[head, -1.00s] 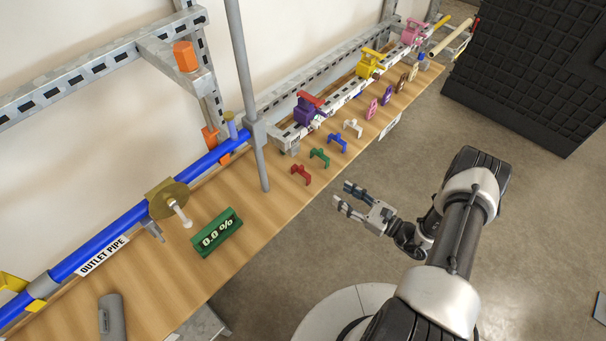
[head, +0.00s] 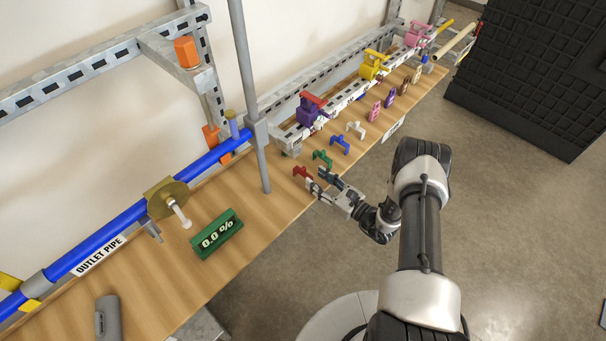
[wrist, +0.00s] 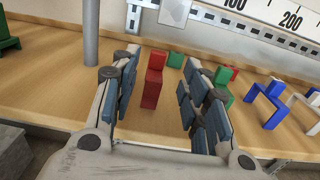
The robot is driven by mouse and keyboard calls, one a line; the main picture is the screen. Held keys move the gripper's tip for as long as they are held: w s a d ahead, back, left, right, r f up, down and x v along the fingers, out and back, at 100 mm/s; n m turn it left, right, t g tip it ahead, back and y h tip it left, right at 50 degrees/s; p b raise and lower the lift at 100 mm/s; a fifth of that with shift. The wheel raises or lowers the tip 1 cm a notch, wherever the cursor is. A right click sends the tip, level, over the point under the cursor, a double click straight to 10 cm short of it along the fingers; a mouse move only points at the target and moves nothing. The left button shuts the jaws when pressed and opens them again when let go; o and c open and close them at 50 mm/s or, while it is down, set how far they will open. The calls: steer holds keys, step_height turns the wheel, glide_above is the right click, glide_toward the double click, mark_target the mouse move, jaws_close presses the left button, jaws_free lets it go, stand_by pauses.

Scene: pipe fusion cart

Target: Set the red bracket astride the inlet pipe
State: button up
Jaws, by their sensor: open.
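The red bracket (head: 302,172) stands on the wooden table near its front edge, at the near end of a row of brackets. My gripper (head: 318,180) is open and empty, just to the right of the bracket in the head view. In the wrist view the red bracket (wrist: 152,88) shows upright between the two fingers, nearer the left one. I cannot tell whether a finger touches it. No pipe is labelled as the inlet pipe; the blue pipe (head: 130,218) carries an OUTLET PIPE label.
A green bracket (head: 322,157) stands close beyond my fingers, then a blue (head: 340,143) and a white one (head: 356,129). A grey upright pole (head: 263,165) and a green 0.0 % display (head: 217,236) stand to the left. A slotted rail with a purple clamp (head: 308,112) runs behind.

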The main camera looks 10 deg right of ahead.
mark_target(304, 170)
steer(key=b+x, duration=0.1)
steer(key=x, duration=0.3)
steer(key=shift+w+a, duration=0.2)
steer(key=shift+a, duration=0.1)
steer(key=c, duration=0.9)
steer(key=shift+r, duration=0.1)
